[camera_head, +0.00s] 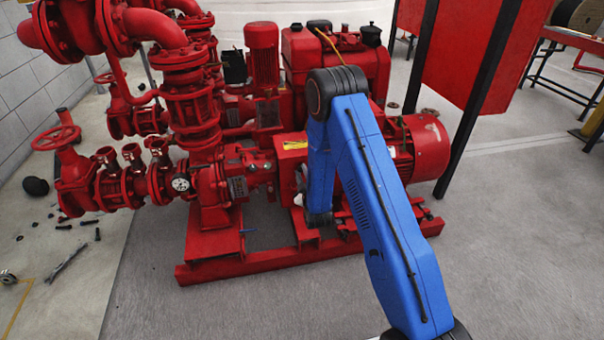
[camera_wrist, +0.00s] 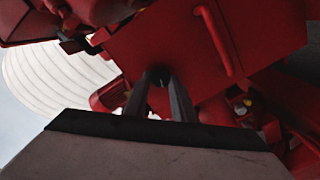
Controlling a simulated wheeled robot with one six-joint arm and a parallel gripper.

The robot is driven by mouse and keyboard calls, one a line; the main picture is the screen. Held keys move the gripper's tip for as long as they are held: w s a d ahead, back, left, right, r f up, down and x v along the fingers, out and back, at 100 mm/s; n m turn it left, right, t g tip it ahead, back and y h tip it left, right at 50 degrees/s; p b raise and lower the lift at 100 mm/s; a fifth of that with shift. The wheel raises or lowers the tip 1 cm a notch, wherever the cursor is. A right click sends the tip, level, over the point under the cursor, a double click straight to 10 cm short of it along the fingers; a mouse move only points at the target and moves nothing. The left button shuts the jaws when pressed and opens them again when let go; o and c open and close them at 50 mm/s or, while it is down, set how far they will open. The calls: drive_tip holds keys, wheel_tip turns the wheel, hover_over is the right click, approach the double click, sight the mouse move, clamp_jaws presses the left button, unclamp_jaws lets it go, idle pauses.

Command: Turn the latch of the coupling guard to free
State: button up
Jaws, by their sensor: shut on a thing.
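The coupling guard (camera_wrist: 180,45) is a red, flat-faced panel that fills the upper middle of the wrist view, with a red bar handle (camera_wrist: 214,40) on it. In the head view the guard (camera_head: 287,170) is a red box with a yellow label, partly covered by my blue arm. The latch (camera_wrist: 158,73) is a small dark piece at the guard's lower edge in the wrist view. My gripper (camera_wrist: 160,83) has its two grey fingers on either side of the latch and is shut on it. The latch's exact angle is hard to make out. In the head view my arm hides the latch.
The red pump and valves (camera_head: 190,110) stand left of the guard, and the red motor (camera_head: 425,148) stands to its right. The red base frame (camera_head: 265,262) runs below. Loose tools (camera_head: 65,262) lie on the floor at left.

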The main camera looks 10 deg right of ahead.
drive_tip(key=shift+f+n, duration=0.1)
drive_tip(key=shift+n, duration=1.8)
drive_tip(key=o, duration=1.1)
drive_tip(key=shift+c, duration=0.2)
